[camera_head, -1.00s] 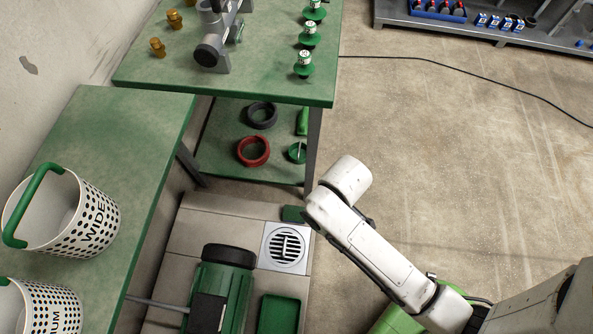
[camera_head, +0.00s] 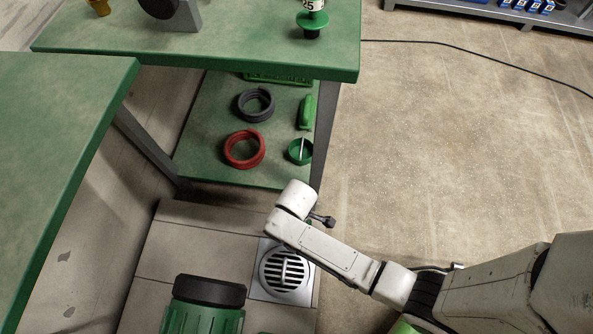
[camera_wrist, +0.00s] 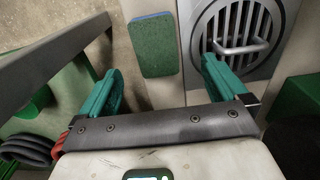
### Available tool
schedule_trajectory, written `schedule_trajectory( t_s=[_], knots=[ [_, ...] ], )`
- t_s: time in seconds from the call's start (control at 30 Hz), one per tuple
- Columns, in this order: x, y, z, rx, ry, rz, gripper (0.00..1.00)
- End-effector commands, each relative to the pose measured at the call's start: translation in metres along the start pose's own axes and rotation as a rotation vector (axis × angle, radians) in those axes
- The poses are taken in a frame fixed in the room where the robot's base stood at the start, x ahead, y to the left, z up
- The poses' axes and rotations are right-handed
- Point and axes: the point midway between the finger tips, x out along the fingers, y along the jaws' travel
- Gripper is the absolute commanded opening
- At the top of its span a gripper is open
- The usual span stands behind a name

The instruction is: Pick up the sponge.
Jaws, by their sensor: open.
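The sponge (camera_wrist: 152,45) is a green, rounded rectangular pad with a blue edge. It lies flat on the tiled floor beside the drain grate, in the upper middle of the wrist view. My gripper (camera_wrist: 160,66) is open and empty, with its two teal fingers spread wide. The sponge appears beyond and between the fingertips, and neither finger appears to touch it. In the head view my arm hides nearly all of the sponge and the gripper's fingers.
The round metal drain grate (camera_head: 286,272) with a raised handle is close by. A green bench (camera_head: 230,45) has a lower shelf holding a red coil (camera_head: 244,149), a dark coil (camera_head: 255,105) and green items. A green motor (camera_head: 205,310) stands in front. Floor at right is open.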

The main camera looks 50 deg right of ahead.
Motion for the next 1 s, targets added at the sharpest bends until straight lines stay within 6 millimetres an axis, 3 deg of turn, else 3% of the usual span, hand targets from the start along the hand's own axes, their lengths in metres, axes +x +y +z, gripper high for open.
schedule_trajectory(
  t_s=[0.1,0.43,0.73,1.0],
  knots=[
    [0.021,0.001,0.000,0.001,0.000,0.000,0.99],
    [0.040,0.003,-0.001,0.002,0.001,0.000,0.99],
    [0.078,0.008,-0.002,0.002,0.001,0.000,0.99],
    [0.081,0.008,-0.002,0.002,0.001,0.000,0.99]
  ],
)
